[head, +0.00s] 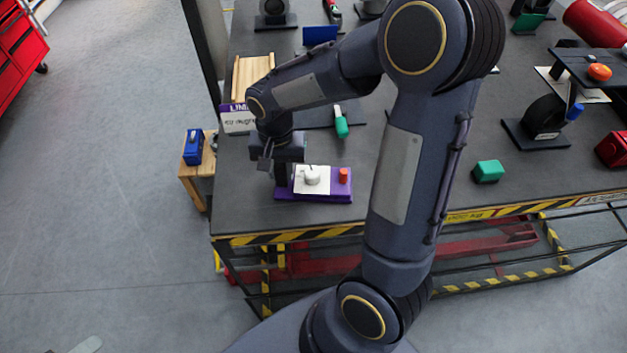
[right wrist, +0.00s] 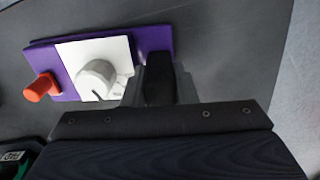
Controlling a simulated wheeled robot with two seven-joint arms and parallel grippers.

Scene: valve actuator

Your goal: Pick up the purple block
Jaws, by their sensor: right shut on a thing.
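The purple block (head: 338,188) is a flat slab near the table's front left corner. It carries a white plate with a white knob (head: 312,175) and an orange-red button (head: 344,175). My right gripper (head: 272,164) points down at the block's left end and is shut on it. In the right wrist view, the gripper (right wrist: 157,84) covers part of the purple block (right wrist: 153,40) beside the white plate. The block looks level and at the tabletop; I cannot tell if it is slightly raised. My left gripper is not in view.
The dark table (head: 270,222) has a striped front edge. A wooden stool with a blue item (head: 193,147) stands left of it. A green block (head: 488,171) lies to the right, and a green-tipped item (head: 342,127) lies behind. My arm hides part of the table's middle.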

